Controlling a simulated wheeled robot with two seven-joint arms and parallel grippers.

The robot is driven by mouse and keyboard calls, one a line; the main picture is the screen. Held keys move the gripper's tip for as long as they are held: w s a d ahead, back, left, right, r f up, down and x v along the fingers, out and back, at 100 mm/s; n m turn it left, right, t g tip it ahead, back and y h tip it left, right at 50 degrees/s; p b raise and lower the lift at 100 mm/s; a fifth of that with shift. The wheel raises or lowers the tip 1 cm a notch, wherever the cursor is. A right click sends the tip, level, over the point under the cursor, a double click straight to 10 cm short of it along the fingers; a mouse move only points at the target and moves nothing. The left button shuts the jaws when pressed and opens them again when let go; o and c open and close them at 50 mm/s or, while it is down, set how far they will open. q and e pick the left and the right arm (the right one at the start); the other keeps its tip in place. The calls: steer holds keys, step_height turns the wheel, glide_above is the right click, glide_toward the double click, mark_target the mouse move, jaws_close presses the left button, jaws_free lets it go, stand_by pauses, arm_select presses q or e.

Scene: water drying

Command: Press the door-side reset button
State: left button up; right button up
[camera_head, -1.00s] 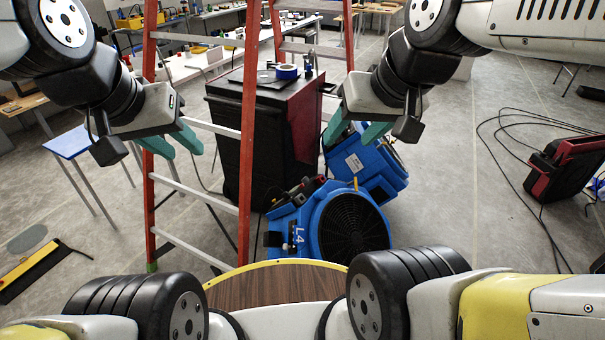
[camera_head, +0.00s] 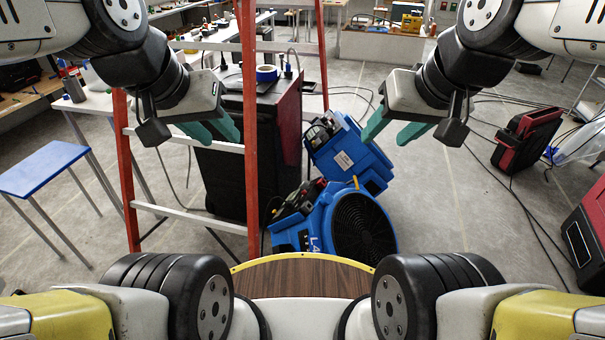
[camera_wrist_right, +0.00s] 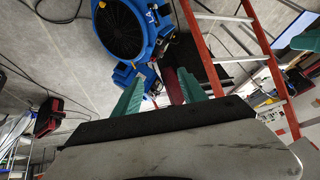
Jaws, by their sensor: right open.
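No reset button can be made out in these views, and no door shows. My left gripper (camera_head: 222,128) hangs at upper left in the head view, in front of the ladder and black cabinet. Its green fingers look apart and hold nothing visible. My right gripper (camera_head: 394,129) hangs at upper right in the head view, right of the blue blowers. Its fingers are apart and empty, and they also show in the right wrist view (camera_wrist_right: 172,92). Two blue blowers, a front one (camera_head: 295,235) and a rear one (camera_head: 352,153), stand on the floor ahead.
A red ladder (camera_head: 249,130) stands ahead on the left, beside a black and red cabinet (camera_head: 222,180). A blue-topped stool (camera_head: 40,168) is at left. A red and black device (camera_head: 528,137) lies at right with cables nearby. Bare floor lies right of the blowers.

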jaws_close()
stand_by(1.5)
